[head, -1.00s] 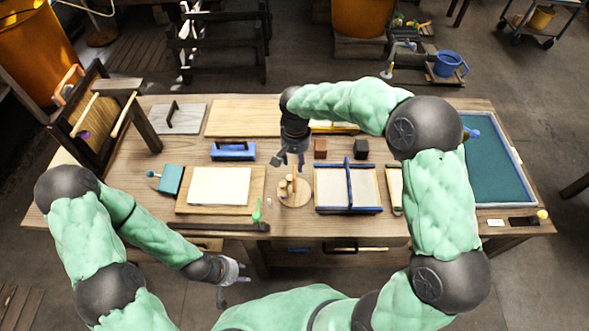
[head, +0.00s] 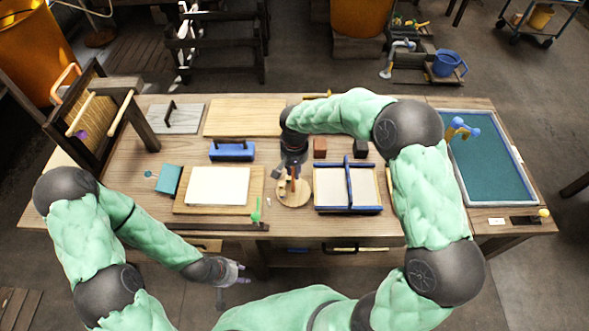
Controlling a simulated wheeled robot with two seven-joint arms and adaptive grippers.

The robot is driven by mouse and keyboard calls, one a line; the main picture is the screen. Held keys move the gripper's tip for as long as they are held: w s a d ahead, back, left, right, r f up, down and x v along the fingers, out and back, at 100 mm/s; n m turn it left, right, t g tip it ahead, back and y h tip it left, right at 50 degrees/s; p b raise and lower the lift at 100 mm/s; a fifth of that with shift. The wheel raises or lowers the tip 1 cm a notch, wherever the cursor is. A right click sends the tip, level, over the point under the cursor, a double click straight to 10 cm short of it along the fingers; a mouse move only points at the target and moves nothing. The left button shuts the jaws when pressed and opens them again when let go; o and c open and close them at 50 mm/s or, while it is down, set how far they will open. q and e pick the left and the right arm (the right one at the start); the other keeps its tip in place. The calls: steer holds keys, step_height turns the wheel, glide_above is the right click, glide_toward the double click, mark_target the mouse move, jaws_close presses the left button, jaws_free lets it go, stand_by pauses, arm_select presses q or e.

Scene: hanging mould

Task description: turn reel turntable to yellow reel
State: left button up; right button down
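The reel turntable (head: 294,202) is a small round wooden disc near the table's front edge, right of the white sheet on its board. Small upright pieces stand on it, partly hidden by my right gripper; I cannot make out a yellow reel among them. My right gripper (head: 288,178) points down at the turntable, its fingertips among or just over these pieces. Whether it touches or holds one I cannot tell. My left gripper (head: 232,277) hangs in front of the table edge with its fingers apart, empty and away from the turntable.
A blue-framed tray (head: 347,208) stands close to the right of the turntable. A white sheet on a board (head: 218,186) and a small green upright piece (head: 256,213) are to the left. A large teal-filled tray (head: 487,165) is at the right.

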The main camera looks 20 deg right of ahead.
steer(key=shift+n, duration=0.3)
steer(key=n+p, duration=0.1)
steer(key=n, duration=0.3)
steer(key=shift+w+r+p, duration=0.1)
steer(key=shift+p, duration=0.3)
steer(key=n+p, duration=0.1)
steer(key=n, duration=0.4)
steer(key=shift+w, duration=0.1)
stand_by(0.4)
steer(key=c, duration=1.1)
jaws_free()
steer(key=shift+c, duration=0.2)
